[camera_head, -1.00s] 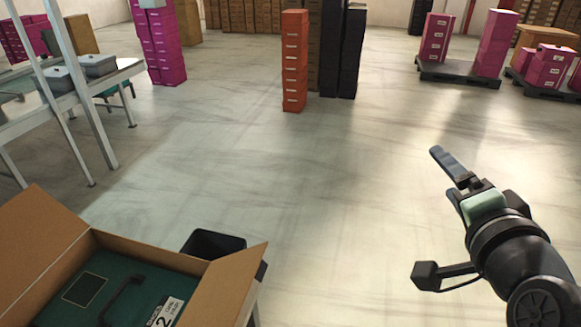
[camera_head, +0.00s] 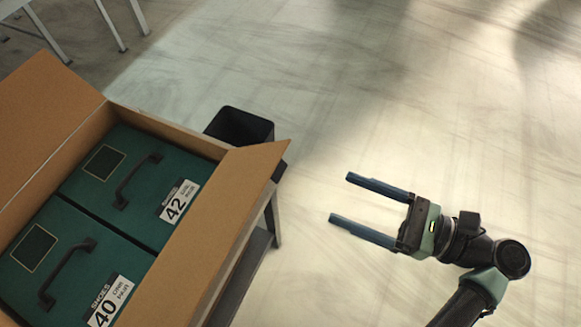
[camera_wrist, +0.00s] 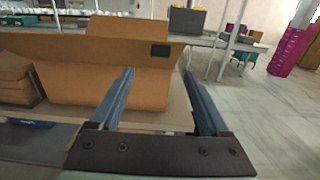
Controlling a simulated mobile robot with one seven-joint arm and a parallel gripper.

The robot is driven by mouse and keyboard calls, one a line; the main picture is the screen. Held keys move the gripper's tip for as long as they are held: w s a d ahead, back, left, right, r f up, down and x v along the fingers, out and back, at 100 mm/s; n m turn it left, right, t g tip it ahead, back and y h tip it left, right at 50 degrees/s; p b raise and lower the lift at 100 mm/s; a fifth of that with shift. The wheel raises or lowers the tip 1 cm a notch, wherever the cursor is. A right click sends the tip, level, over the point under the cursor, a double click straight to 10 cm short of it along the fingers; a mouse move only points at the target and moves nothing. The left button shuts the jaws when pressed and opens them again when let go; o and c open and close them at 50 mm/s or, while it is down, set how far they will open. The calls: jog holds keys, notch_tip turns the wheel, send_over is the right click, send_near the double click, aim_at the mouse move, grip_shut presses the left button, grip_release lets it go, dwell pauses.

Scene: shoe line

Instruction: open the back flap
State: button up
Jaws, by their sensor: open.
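An open cardboard box (camera_head: 115,108) stands at the left of the head view. One broad flap (camera_head: 45,115) spreads outward at its upper left. Another flap (camera_head: 232,225) slants up and outward along its right side. I cannot tell which flap the task calls the back one. Inside lie two green shoe boxes (camera_head: 130,218) with dark handles, labelled 42 and 40. My gripper (camera_head: 340,198) is open and empty, right of the box and apart from it, fingers pointing at it. In the wrist view the box (camera_wrist: 75,88) is ahead, with a flap (camera_wrist: 110,47) along its top.
A black bin (camera_head: 240,128) is beside the box's far right corner. The box rests on a stand (camera_head: 245,275) with metal legs. Table legs (camera_head: 110,25) show at the upper left. Pink box stacks (camera_wrist: 290,45) stand far right in the wrist view. Open floor surrounds my arm.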

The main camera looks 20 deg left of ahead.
aim_at(280, 171)
jog(key=a, duration=0.5)
jog(key=a+p, duration=0.1)
jog(key=a, duration=0.4)
jog(key=shift+w+a+p, duration=0.2)
jog(key=shift+a+p, duration=0.1)
jog(key=shift+a, duration=0.05)
grip_shut()
dwell(1.1)
